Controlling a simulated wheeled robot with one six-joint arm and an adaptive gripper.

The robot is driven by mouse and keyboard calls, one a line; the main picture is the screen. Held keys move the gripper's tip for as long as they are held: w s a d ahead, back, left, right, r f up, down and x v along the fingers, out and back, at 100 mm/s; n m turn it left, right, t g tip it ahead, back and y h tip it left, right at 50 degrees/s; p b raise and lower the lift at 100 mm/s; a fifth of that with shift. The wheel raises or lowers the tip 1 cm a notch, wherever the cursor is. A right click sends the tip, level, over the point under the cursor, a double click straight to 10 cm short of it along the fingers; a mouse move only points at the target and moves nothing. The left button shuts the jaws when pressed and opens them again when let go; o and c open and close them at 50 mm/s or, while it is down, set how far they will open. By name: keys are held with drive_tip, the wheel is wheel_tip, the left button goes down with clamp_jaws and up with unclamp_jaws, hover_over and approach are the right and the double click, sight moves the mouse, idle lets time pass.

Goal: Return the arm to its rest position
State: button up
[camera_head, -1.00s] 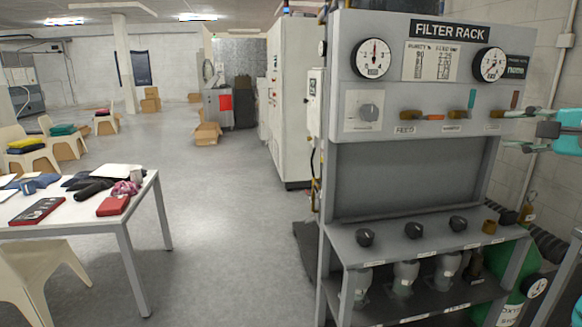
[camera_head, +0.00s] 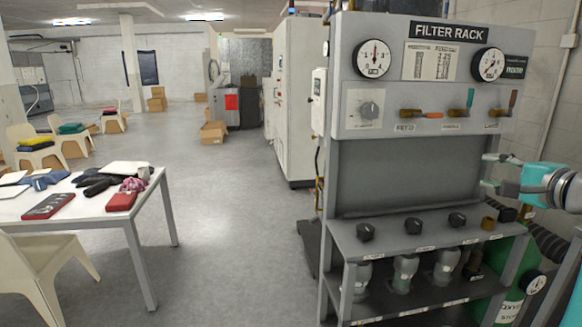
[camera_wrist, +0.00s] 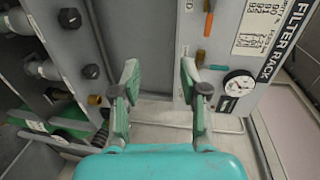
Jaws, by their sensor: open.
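My gripper (camera_head: 487,171) is at the right edge of the head view, in front of the right side of the grey filter rack (camera_head: 400,75). Its two fingers are apart with nothing between them. The wrist view also shows the gripper (camera_wrist: 165,80) open, with the rack (camera_wrist: 150,45) beyond it, turned sideways in that picture. The turquoise wrist (camera_head: 535,177) comes in from the right. The rest of my arm is mostly out of the frame.
The rack carries gauges (camera_head: 372,58), an orange-handled valve (camera_head: 425,114) and black knobs (camera_head: 413,226). A green cylinder (camera_head: 512,290) stands at its lower right. A white table (camera_head: 120,225) with several items stands left. The floor between is clear.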

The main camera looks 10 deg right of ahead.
drive_tip(key=s+a+f+n+h, duration=0.1)
drive_tip(key=a+f, duration=0.3)
drive_tip(key=f, duration=0.7)
drive_tip(key=s+a+f+n, duration=0.15)
drive_tip(key=a+f, duration=0.35)
drive_tip(key=f, duration=0.6)
drive_tip(key=s+a+f+h, duration=0.15)
drive_tip(key=a+f, duration=0.25)
drive_tip(key=f, duration=0.7)
drive_tip(key=s+a+f+n, duration=0.2)
drive_tip(key=s+a+f, duration=0.25)
drive_tip(key=s, duration=0.35)
drive_tip(key=s+a+f+n+g, duration=0.1)
drive_tip(key=s+a+f+n, duration=0.15)
drive_tip(key=s+f, duration=0.35)
drive_tip(key=s+a+f+n, duration=0.25)
drive_tip(key=s+a, duration=0.25)
drive_tip(key=s, duration=0.4)
drive_tip(key=s+a+r+n+y, duration=0.1)
drive_tip(key=s+n, duration=0.3)
drive_tip(key=s, duration=0.6)
drive_tip(key=s+a+r+n+y, duration=0.1)
drive_tip(key=s+a+r+n, duration=0.1)
drive_tip(key=s, duration=0.7)
drive_tip(key=shift+s+a+n, duration=0.35)
drive_tip(key=shift+a+n, duration=0.45)
drive_tip(key=shift+n, duration=0.15)
drive_tip(key=shift+r, duration=0.1)
